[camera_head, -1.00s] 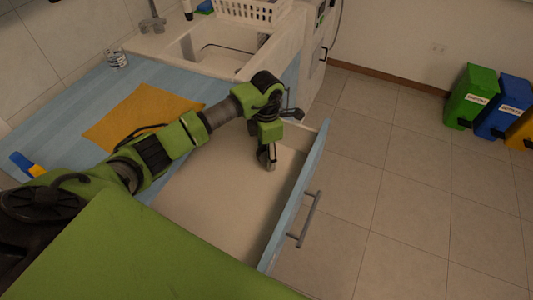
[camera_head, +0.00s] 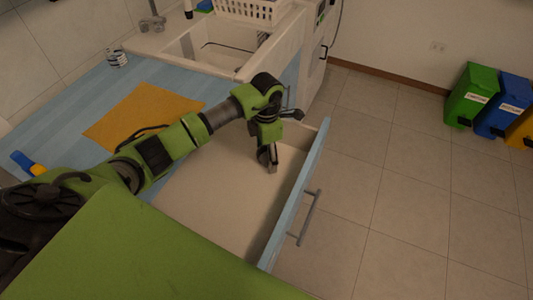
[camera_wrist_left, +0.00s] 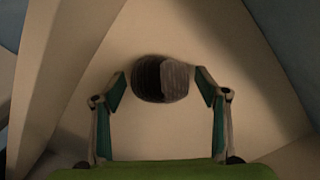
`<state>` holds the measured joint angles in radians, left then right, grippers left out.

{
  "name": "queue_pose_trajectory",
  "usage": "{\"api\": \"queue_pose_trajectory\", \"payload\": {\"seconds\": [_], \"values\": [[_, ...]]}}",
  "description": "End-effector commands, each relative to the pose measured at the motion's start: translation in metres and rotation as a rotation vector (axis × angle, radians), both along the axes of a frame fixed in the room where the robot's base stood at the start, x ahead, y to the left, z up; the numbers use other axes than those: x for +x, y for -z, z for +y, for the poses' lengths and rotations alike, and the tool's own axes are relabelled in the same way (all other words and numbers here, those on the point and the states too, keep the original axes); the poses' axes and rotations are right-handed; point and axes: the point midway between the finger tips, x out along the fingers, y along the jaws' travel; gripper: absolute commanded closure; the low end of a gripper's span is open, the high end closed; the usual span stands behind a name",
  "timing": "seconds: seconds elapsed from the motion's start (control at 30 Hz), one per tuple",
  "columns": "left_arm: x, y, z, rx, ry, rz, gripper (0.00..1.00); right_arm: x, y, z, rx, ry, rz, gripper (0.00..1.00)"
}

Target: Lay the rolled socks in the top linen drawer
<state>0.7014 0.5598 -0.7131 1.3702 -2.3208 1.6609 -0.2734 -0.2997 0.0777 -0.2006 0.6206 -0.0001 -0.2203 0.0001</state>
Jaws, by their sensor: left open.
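The top linen drawer (camera_head: 215,200) is pulled out, with a blue front and a bare pale inside. My left gripper (camera_head: 269,160) points down inside it, near the far right corner. In the left wrist view the grey-brown rolled socks (camera_wrist_left: 161,79) rest on the pale drawer floor. They lie just beyond and between the open fingertips of the left gripper (camera_wrist_left: 159,76), with a narrow gap on each side. In the head view the socks are hidden or too small to tell. My right gripper is not in view.
The blue counter (camera_head: 75,100) carries an orange cloth (camera_head: 135,115), a glass (camera_head: 117,58) and a blue-yellow item (camera_head: 27,163). A sink (camera_head: 215,48) with a white basket (camera_head: 250,10) is behind. The drawer handle (camera_head: 307,220) sticks out over free floor. Bins stand far right.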

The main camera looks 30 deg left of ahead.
Motion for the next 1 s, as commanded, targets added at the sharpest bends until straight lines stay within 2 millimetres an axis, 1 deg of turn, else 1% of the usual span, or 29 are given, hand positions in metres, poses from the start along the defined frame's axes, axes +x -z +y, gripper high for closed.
{"api": "queue_pose_trajectory", "payload": {"seconds": [0.17,0.4,0.53,0.7,1.0], "values": [[0.002,-0.032,0.001,0.0,0.001,-0.007,0.33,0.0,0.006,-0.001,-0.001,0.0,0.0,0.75],[0.002,-0.084,0.0,0.0,0.001,-0.006,0.33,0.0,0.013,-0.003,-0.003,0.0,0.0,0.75],[0.001,-0.104,0.0,0.001,0.001,-0.005,0.33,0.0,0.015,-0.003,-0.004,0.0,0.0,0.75],[0.001,-0.117,0.0,0.0,-0.001,-0.001,0.33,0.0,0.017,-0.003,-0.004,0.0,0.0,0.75],[0.0,-0.119,0.0,0.0,0.0,0.0,0.33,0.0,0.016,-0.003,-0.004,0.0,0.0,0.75]]}}
